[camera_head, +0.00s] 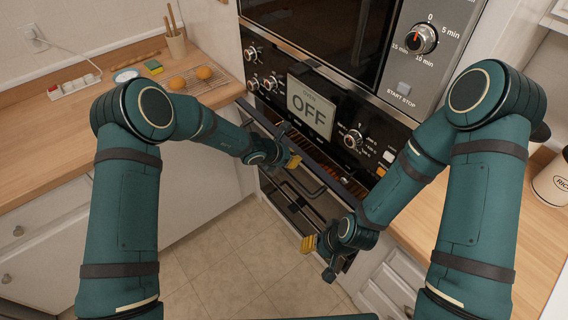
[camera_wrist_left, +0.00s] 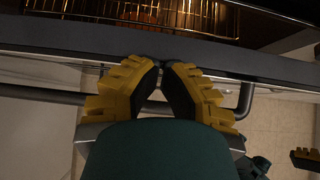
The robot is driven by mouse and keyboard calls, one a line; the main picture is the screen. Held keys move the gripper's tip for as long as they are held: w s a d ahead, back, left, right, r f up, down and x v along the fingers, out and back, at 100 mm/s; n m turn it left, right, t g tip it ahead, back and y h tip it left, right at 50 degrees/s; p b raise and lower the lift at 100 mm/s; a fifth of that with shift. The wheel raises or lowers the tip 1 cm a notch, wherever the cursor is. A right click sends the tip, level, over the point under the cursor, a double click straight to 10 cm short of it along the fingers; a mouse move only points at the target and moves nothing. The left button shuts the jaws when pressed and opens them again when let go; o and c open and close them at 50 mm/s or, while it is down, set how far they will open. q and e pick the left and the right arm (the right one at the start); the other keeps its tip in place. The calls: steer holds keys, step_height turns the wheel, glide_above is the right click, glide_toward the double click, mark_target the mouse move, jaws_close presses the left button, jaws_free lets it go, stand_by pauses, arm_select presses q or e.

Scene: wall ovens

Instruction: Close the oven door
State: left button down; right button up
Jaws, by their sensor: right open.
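The oven door (camera_head: 338,183) is below the control panel and stands partly open. The lit cavity with wire racks (camera_wrist_left: 150,12) shows past its dark top edge (camera_wrist_left: 60,44) in the left wrist view. The door handle (camera_wrist_left: 52,92) is a dark bar below that edge. My left gripper (camera_head: 292,162) is at the upper part of the door. In the left wrist view its yellow fingertips (camera_wrist_left: 163,68) are close together at the door's edge; whether they touch it is unclear. My right gripper (camera_head: 318,256) is open and empty, lower down near the door's right side.
The control panel with an OFF display (camera_head: 311,105) and several knobs is above the door. A wooden counter (camera_head: 50,135) on the left holds buns (camera_head: 190,80) on a rack. Another counter (camera_head: 480,200) is on the right. The tiled floor (camera_head: 220,255) in front is clear.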

arm_select(q)
steer(key=shift+w+d+r, duration=0.15)
steer(key=shift+w+d, duration=0.5)
steer(key=shift+d, duration=0.15)
arm_select(e)
steer(key=shift+w+d+f, duration=0.15)
steer(key=shift+w+f, duration=0.15)
steer(key=shift+w, duration=0.2)
